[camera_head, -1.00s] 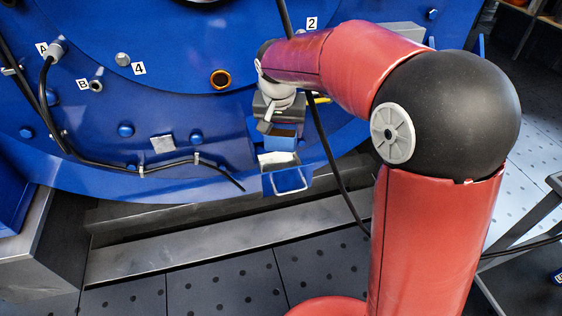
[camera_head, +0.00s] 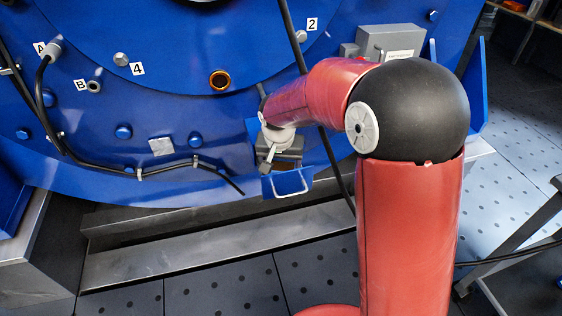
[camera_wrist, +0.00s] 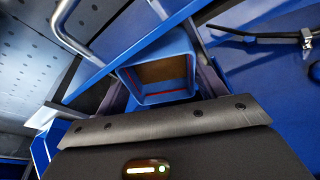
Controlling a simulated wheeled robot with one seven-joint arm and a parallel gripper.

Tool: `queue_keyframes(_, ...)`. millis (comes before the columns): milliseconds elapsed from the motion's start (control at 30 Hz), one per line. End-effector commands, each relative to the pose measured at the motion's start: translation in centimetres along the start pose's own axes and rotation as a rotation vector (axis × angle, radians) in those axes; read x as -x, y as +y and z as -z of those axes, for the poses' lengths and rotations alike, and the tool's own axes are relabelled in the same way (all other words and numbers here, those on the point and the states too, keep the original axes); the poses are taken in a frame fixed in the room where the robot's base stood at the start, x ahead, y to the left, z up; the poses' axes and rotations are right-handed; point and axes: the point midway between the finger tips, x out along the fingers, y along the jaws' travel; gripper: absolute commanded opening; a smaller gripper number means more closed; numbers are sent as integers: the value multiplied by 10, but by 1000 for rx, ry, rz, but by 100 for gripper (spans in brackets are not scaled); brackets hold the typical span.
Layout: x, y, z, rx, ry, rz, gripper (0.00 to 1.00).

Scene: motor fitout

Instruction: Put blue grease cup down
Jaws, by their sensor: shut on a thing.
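The blue grease cup (camera_wrist: 128,80) is an open, square, blue box with brown inside. In the wrist view it sits between the two dark fingers of my gripper (camera_wrist: 160,82), which is shut on it. In the head view my gripper (camera_head: 272,165) is low at the blue housing, just above and at a small blue tray (camera_head: 303,183) with a metal loop handle. The cup is hidden there behind my gripper. The tray's handle (camera_wrist: 68,22) shows at the upper left of the wrist view. I cannot tell whether the cup touches the tray floor.
The large blue motor housing (camera_head: 180,80) fills the back, with an orange-ringed port (camera_head: 220,81). A black cable (camera_head: 205,165) runs along its lower edge, ending near the tray. Another black cable (camera_head: 328,145) hangs just right of my gripper. A grey box (camera_head: 392,42) stands behind my arm.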

Motion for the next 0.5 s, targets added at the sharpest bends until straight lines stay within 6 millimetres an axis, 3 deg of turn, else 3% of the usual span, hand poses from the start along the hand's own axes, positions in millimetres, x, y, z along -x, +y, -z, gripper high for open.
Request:
queue_keyframes(133, -4, 0, -1, 0, 0, 0, 48)
queue_keyframes(167, -2, 0, -1, 0, 0, 0, 74)
queue_keyframes(200, -2, 0, -1, 0, 0, 0, 79)
queue_keyframes(500, 0, 0, 0, 0, 0, 0, 79)
